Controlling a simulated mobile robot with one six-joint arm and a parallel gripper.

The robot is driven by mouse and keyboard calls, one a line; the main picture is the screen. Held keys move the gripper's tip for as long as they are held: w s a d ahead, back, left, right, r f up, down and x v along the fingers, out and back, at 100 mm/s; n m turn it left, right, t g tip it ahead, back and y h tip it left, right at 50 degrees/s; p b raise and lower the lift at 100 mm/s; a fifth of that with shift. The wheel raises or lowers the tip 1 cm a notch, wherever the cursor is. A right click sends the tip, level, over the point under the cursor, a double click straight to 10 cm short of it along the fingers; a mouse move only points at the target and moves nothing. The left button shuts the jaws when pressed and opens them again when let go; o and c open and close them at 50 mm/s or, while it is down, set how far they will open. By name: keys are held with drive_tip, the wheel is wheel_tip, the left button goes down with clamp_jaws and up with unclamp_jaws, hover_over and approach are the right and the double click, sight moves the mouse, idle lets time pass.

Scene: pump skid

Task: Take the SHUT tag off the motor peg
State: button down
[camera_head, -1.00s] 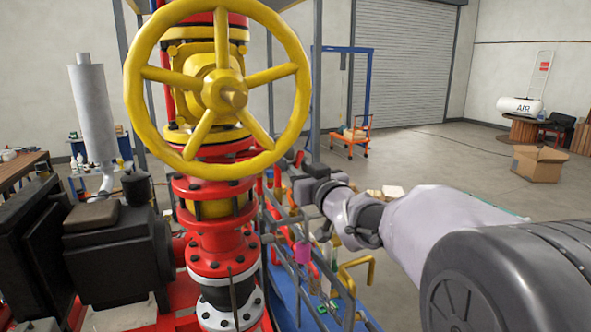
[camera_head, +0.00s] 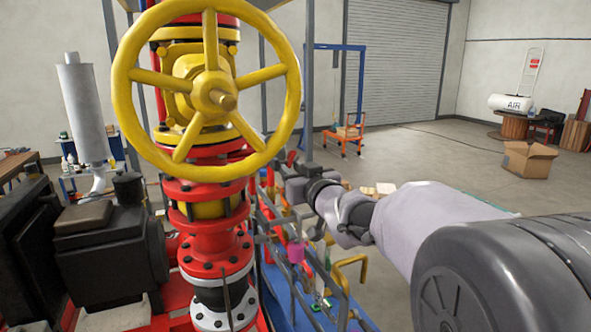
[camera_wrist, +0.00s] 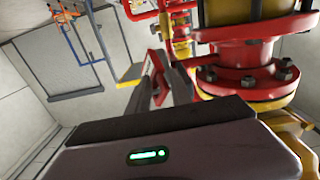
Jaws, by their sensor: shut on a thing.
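My gripper (camera_head: 288,172) is beside the red and yellow valve stack, to its right, with its far end partly hidden. In the wrist view my gripper (camera_wrist: 160,82) is shut on a small red-edged piece, the SHUT tag (camera_wrist: 157,64) as far as I can tell; its lettering cannot be read. A small red shape also shows at the gripper's end in the head view. I cannot make out the motor peg in either view.
The yellow handwheel (camera_head: 206,90) and red flanged pipe (camera_head: 216,250) stand close left of my gripper. Railings and a pink item (camera_head: 296,252) are below it. A cardboard box (camera_head: 528,160) lies on the open floor at right.

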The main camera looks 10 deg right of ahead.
drive_tip(key=shift+r, duration=0.9)
drive_tip(key=shift+d+r+p, duration=0.2)
drive_tip(key=shift+d+p, duration=0.05)
drive_tip(key=shift+p, duration=0.35)
drive_tip(key=shift+w, duration=0.1)
drive_tip(key=w+d+f+p, duration=0.1)
drive_tip(key=w+d+p, duration=0.1)
drive_tip(key=d, duration=0.5)
drive_tip(key=shift+w+d+f+p, duration=0.25)
drive_tip(key=shift+w+d+p, duration=0.1)
drive_tip(key=shift+w, duration=0.2)
